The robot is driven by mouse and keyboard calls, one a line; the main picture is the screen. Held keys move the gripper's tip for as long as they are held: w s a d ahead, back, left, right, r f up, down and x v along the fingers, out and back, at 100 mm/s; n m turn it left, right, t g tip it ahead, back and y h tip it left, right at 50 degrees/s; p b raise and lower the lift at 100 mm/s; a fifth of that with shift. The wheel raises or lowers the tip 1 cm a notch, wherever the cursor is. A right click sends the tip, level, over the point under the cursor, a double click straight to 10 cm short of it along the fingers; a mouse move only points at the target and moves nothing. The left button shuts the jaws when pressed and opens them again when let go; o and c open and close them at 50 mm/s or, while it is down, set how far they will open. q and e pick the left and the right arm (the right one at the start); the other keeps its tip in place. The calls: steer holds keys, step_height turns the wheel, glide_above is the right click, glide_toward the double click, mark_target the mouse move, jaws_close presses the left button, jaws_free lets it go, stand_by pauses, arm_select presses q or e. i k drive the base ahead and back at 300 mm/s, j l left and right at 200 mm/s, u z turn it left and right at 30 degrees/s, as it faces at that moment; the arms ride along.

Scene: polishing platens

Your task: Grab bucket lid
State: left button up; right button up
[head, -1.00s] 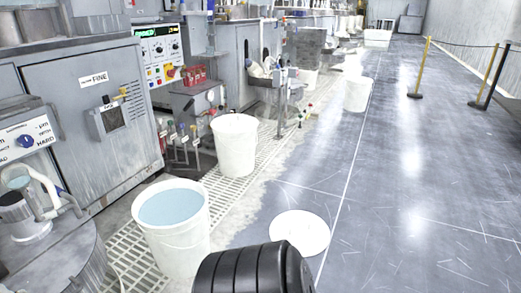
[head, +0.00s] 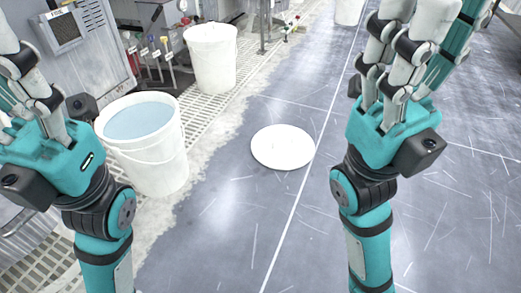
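The white round bucket lid (head: 283,147) lies flat on the grey floor near the middle of the head view, to the right of the buckets. A white bucket (head: 150,160) holding bluish liquid stands open to its left. My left gripper (head: 28,75) is raised at the left edge, partly cut off, beside the bucket in the picture. My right gripper (head: 392,75) is raised to the right of the lid, with its fingers pointing up and spread apart. Neither gripper touches the lid. The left fingers look apart and empty.
A second white bucket (head: 211,60) stands farther back on the floor grating, and another (head: 349,10) is at the top. Grey machines (head: 80,50) line the left side. The floor around the lid and toward me is clear.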

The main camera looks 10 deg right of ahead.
mark_target(277, 148)
steer(key=z, duration=0.4)
steer(key=i+u, duration=0.35)
steer(key=i+l+u, duration=0.5)
steer(key=i+u, duration=0.2)
